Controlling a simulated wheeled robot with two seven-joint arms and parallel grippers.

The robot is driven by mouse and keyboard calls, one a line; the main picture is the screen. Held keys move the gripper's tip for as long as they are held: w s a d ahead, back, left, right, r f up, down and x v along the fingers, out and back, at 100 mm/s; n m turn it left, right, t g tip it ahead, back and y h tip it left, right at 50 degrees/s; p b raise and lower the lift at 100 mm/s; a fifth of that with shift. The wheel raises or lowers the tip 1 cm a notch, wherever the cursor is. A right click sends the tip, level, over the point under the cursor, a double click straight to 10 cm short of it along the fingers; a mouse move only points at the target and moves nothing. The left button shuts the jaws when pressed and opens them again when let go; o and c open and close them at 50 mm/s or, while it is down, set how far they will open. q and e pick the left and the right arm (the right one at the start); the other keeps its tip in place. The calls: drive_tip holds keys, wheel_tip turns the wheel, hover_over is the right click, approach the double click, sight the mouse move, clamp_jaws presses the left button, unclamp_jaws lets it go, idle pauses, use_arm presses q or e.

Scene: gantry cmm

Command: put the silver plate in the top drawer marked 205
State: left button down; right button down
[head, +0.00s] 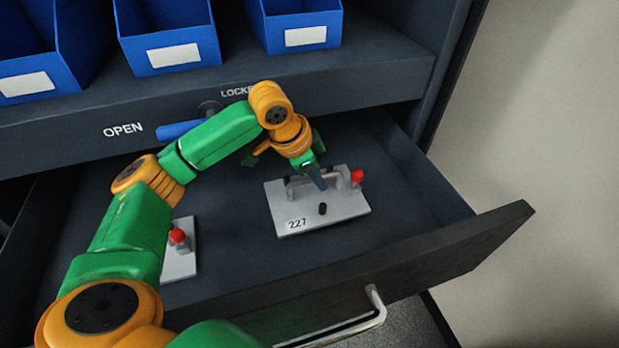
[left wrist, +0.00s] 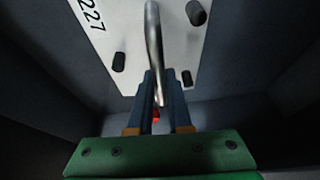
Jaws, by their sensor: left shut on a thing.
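A silver-white plate (head: 340,210) marked 227 lies in the open drawer (head: 420,262), right of its middle. It has a grey handle, a red knob and dark pegs. In the left wrist view the plate (left wrist: 125,25) shows with its metal handle (left wrist: 153,40) running between the fingers. My left gripper (head: 312,178) is shut on this handle. A second silver-white plate (head: 180,262) with a red knob lies at the drawer's left, partly hidden behind my left arm. Its marking is not visible. No mark 205 shows. My right gripper is not in view.
Several blue bins (head: 170,45) with blank labels stand on the shelf above. A blue lever (head: 178,129) on the shelf front points toward OPEN. The drawer front has a metal pull handle (head: 372,318). The drawer floor between the plates and at the right is free.

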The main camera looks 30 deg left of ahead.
sight(323, 193)
use_arm(q)
drive_tip(key=f, duration=0.1)
drive_tip(key=f+b, duration=0.1)
drive_tip(key=f, duration=0.1)
drive_tip(key=shift+w+d, duration=0.15)
drive_tip(key=shift+d, duration=0.05)
drive_tip(key=shift+w+d+f, duration=0.1)
drive_tip(key=shift+f, duration=0.15)
drive_tip(key=shift+r, duration=0.1)
drive_tip(key=c, duration=0.8)
unclamp_jaws()
drive_tip(key=shift+c, duration=0.2)
drive_tip(key=shift+s, duration=0.2)
drive_tip(key=shift+r, duration=0.2)
drive_tip(key=v, duration=1.1)
drive_tip(key=shift+r+b, duration=0.3)
drive_tip(key=shift+b, duration=0.1)
drive_tip(key=shift+s, duration=0.1)
